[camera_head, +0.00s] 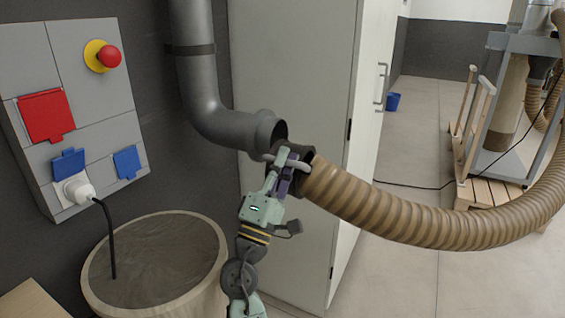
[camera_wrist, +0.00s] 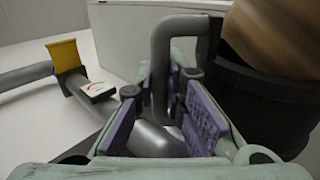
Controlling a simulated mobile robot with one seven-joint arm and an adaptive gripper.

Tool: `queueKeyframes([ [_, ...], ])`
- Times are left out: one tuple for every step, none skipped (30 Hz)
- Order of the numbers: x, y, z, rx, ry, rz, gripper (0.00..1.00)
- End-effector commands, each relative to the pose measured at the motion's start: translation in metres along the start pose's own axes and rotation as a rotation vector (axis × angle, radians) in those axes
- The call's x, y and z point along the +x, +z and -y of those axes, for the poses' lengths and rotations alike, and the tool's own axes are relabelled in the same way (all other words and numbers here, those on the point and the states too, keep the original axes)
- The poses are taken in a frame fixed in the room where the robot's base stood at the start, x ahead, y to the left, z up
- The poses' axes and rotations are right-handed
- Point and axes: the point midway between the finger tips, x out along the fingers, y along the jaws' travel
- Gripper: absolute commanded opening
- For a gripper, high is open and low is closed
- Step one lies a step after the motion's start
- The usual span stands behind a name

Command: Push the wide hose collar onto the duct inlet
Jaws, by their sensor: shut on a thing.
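The duct inlet (camera_head: 268,130) is the flared open end of a dark grey pipe that comes down the wall and bends right. The wide hose collar (camera_head: 306,153) is black, on the end of the ribbed brown hose (camera_head: 400,215). It sits just right of and below the inlet; I cannot tell whether they touch. My gripper (camera_head: 284,172) is shut on the collar's grey bent handle (camera_head: 296,164). In the wrist view, the handle (camera_wrist: 162,75) stands between my gripper's purple finger pads (camera_wrist: 162,100), with the black collar (camera_wrist: 265,105) at right. The collar's mouth is hidden.
A grey cabinet (camera_head: 290,60) stands behind the inlet. A wall panel (camera_head: 70,110) with a red button is at left, above a round cloth-sided bin (camera_head: 150,213).

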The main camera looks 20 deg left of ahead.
Motion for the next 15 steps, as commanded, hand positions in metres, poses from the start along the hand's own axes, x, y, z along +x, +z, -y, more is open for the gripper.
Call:
queueKeyframes([
  [0.003, 0.0, -0.003, 0.0, 0.003, 0.001, 0.0],
  [0.004, 0.0, -0.003, 0.0, 0.003, 0.001, 0.0],
  [0.005, 0.0, -0.004, 0.0, 0.003, 0.001, 0.0],
  [0.005, 0.0, -0.004, 0.0, 0.003, 0.001, 0.0],
  [0.006, 0.001, -0.005, 0.0, 0.003, 0.001, 0.0],
  [0.007, 0.001, -0.005, 0.0, 0.003, 0.001, 0.0],
  [0.008, 0.001, -0.006, 0.0, 0.003, 0.002, 0.0],
  [0.009, 0.001, -0.006, 0.0, 0.003, 0.002, 0.0],
  [0.01, 0.001, -0.007, 0.0, 0.003, 0.002, 0.0],
  [0.011, 0.001, -0.007, 0.0, 0.003, 0.002, 0.0],
  [0.011, 0.001, -0.008, 0.0, 0.004, 0.002, 0.0],
  [0.012, 0.001, -0.008, 0.001, 0.004, 0.002, 0.0],
  [0.013, 0.001, -0.009, 0.001, 0.004, 0.002, 0.0],
  [0.014, 0.001, -0.009, 0.001, 0.004, 0.002, 0.0],
  [0.015, 0.001, -0.01, 0.001, 0.004, 0.002, 0.0],
])
